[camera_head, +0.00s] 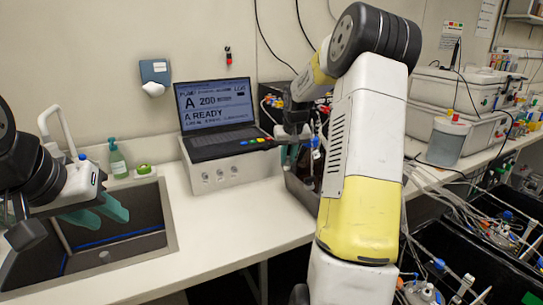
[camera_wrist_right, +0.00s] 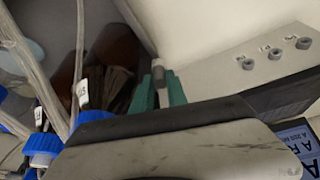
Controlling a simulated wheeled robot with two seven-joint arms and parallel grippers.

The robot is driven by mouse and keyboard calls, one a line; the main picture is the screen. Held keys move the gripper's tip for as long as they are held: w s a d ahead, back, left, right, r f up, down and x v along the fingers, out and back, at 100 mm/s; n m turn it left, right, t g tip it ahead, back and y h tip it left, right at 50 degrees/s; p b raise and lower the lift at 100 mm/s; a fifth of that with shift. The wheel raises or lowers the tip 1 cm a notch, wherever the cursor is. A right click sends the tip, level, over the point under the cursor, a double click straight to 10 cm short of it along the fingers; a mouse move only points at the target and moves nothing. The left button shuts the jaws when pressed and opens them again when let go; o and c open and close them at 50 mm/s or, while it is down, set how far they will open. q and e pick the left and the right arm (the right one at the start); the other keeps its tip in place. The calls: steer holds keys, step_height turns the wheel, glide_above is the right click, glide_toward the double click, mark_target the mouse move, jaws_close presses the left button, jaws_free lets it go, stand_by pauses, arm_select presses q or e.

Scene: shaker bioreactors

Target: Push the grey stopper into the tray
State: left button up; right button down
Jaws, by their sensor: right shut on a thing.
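The grey stopper (camera_wrist_right: 159,72) appears in the right wrist view as a small pale grey piece between the teal fingertips. My right gripper (camera_wrist_right: 159,92) is shut on it. In the head view the right gripper (camera_head: 290,155) hangs at the near right of the laptop, over the edge of the dark tray (camera_head: 300,190). My right arm hides much of that tray. The right wrist view shows bottles with blue caps (camera_wrist_right: 45,145) and tubing on the tray side. My left gripper (camera_head: 97,213) is open and empty above the sink.
A laptop (camera_head: 215,105) stands on a grey box (camera_head: 232,170) beside the right gripper. The sink (camera_head: 120,245) and a green soap bottle (camera_head: 117,158) are at the left. The bench front between sink and tray is clear. Tubing and black bins (camera_head: 450,275) lie at the right.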

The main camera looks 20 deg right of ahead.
steer(key=c, duration=1.2)
jaws_free()
steer(key=shift+c, duration=0.2)
steer(key=v, duration=0.7)
steer(key=shift+r, duration=0.35)
steer(key=shift+s+a, duration=0.1)
steer(key=shift+s, duration=0.1)
